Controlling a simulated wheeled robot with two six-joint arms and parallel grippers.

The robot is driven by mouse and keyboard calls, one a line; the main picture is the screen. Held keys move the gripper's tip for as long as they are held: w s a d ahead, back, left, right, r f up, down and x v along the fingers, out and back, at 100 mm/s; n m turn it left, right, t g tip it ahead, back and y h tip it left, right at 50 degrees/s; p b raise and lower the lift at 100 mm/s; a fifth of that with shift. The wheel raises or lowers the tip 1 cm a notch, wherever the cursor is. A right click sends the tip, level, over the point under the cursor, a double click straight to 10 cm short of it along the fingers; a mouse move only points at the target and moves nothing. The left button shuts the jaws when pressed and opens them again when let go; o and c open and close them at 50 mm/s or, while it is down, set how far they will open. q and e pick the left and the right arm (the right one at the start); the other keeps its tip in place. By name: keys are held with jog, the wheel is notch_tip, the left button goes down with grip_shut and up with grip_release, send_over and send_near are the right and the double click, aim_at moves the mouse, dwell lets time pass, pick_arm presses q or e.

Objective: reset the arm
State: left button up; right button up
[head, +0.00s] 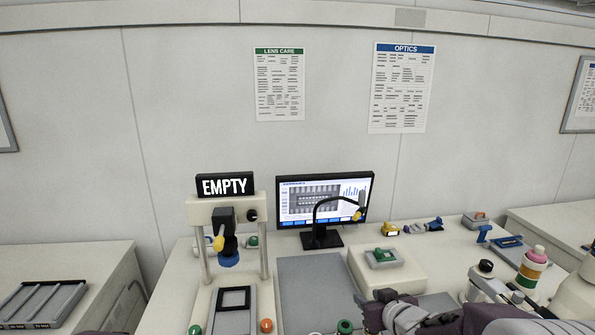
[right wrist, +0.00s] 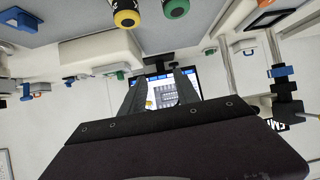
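My right gripper (head: 373,303) is at the bottom of the head view, right of centre, in front of the grey mat, with my arm coming in from the lower right. In the right wrist view, which looks upside down, the two dark fingers (right wrist: 158,88) stand apart with nothing between them. The monitor shows in the gap behind them. My left gripper is not in the head view.
A bonder (head: 201,262) with an EMPTY sign (head: 225,185) stands left of the monitor (head: 324,196). A white block (head: 390,275) carries a green part. Bottles (head: 530,267) stand at the right. The grey mat (head: 312,290) looks mostly clear.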

jog(key=s+f+m+g+h, duration=0.1)
jog(key=s+f+g, duration=0.4)
jog(key=s, duration=0.6)
jog(key=s+f+m+g+h, duration=0.1)
jog(key=s+f+g, duration=0.4)
jog(key=s, duration=0.6)
notch_tip(320, 180, down, 2)
jog(key=shift+s+f+m+g, duration=0.1)
jog(key=shift+s+m+g, duration=0.05)
jog(key=shift+m+g, duration=0.15)
